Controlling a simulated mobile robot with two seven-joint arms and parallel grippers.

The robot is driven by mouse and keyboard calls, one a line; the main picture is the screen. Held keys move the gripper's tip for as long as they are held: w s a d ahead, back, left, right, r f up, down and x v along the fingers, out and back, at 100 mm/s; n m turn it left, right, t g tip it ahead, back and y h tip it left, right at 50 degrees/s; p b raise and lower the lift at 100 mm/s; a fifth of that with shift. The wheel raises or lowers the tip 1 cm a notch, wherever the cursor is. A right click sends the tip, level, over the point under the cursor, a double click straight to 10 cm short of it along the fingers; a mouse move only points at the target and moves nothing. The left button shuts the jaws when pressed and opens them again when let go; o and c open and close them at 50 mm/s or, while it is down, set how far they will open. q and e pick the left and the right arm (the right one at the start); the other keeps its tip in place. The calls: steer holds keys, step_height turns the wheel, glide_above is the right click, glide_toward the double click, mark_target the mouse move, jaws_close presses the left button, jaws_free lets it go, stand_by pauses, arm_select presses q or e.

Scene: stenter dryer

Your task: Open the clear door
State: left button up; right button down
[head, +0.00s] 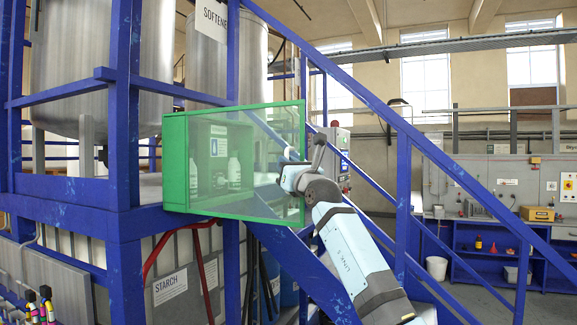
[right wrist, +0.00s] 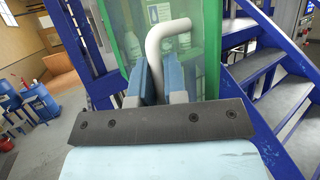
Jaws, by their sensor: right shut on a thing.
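The clear door (head: 262,150) has a green frame and belongs to a green cabinet (head: 175,160) in the middle of the head view. Its right edge looks nearer to me than its left edge; I cannot tell exactly how far it stands open. White bottles show through the pane. My right gripper (head: 290,172) is at the door's right edge. In the right wrist view, the fingers of my right gripper (right wrist: 154,82) are shut on the bent, pale door handle (right wrist: 168,32), with the green door frame (right wrist: 211,75) behind. My left gripper is not in view.
A blue stair rail (head: 440,160) slopes down to the right, close to my right arm. Blue posts (head: 123,140) and a platform beam stand at the left. Blue steps (right wrist: 262,65) lie right of the door in the right wrist view. Shelves (head: 490,245) are far right.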

steer(key=c, duration=1.3)
jaws_free()
steer(key=shift+a+r, duration=0.1)
steer(key=shift+c, duration=0.2)
steer(key=shift+o, duration=0.8)
steer(key=shift+a, duration=0.15)
steer(key=shift+s+d+f, duration=0.2)
steer(key=shift+s+f, duration=0.05)
steer(key=b+v, duration=0.4)
steer(key=v, duration=0.9)
steer(key=shift+s+f, duration=0.1)
